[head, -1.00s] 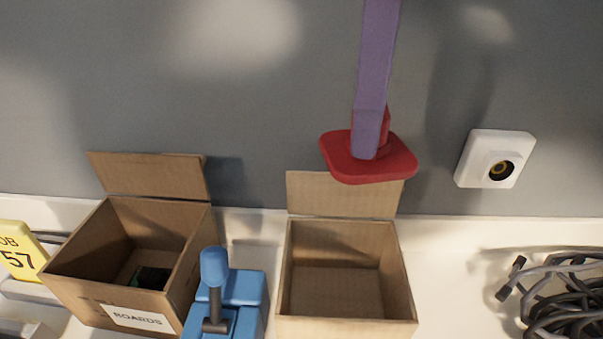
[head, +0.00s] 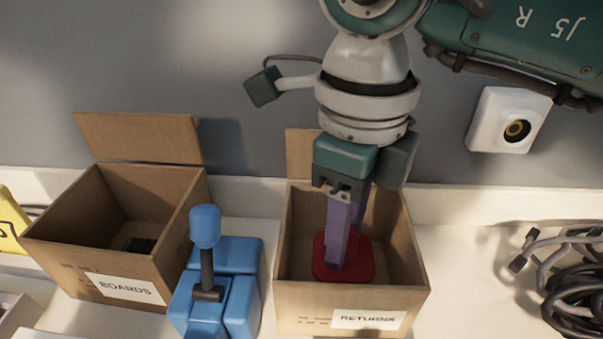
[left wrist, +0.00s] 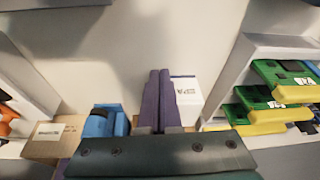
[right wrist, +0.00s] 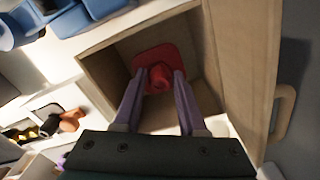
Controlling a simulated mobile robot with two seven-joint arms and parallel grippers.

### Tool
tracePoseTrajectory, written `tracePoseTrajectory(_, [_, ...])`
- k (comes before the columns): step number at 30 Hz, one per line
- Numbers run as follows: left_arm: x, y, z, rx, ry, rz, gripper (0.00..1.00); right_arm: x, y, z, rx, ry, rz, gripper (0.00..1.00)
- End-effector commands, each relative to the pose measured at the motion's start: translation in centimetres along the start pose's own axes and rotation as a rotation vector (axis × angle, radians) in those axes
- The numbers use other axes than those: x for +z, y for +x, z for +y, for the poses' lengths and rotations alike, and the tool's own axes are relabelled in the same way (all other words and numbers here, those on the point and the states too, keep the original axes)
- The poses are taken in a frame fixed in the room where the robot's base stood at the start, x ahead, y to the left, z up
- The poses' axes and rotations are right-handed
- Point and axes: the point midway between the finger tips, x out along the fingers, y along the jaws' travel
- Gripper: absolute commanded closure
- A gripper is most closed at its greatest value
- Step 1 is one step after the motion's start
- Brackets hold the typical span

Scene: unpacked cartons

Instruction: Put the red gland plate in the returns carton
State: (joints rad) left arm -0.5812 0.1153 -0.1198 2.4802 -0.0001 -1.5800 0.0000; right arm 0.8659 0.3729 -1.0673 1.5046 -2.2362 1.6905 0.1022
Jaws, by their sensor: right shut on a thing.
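The red gland plate (head: 356,270) is a flat rounded plate with a raised knob. It is inside the returns carton (head: 300,297), low down, close to or on the floor; I cannot tell if it touches. My right gripper (head: 343,252) points down into this carton, its purple fingers shut on the knob. The right wrist view shows the plate (right wrist: 172,58) with its knob between the fingertips (right wrist: 160,80). My left gripper is not in the head view; in the left wrist view its fingers (left wrist: 159,72) are together and empty.
The boards carton (head: 60,262) stands open at the left with dark items inside. A blue lever device (head: 235,285) stands between the cartons. A cable coil (head: 580,275) lies at the right. A white wall box (head: 503,120) is near my right arm.

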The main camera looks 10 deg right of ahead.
Motion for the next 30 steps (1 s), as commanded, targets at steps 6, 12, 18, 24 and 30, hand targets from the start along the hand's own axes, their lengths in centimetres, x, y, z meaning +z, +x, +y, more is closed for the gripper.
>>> tracePoseTrajectory(6, [0.2, 0.8, 0.1, 0.001, -0.001, 0.001, 1.00, -0.1, 3.3, 0.1, 0.003, 0.000, 0.003, 1.00])
tracePoseTrajectory(12, [0.2, 0.8, 0.1, 0.001, -0.001, 0.001, 1.00, 0.0, 4.1, 0.0, 0.000, -0.002, 0.001, 1.00])
tracePoseTrajectory(18, [0.3, 1.1, 0.0, -0.001, 0.002, 0.001, 1.00, 0.0, 4.4, 0.0, 0.000, -0.002, 0.001, 1.00])
tracePoseTrajectory(24, [0.3, 1.1, -0.1, -0.005, 0.007, 0.000, 1.00, 0.0, 4.3, 0.0, 0.000, -0.002, 0.001, 0.42])
tracePoseTrajectory(30, [0.3, 1.1, -0.2, -0.007, 0.009, 0.000, 1.00, 0.0, 4.3, 0.0, 0.000, -0.001, 0.001, 0.29])
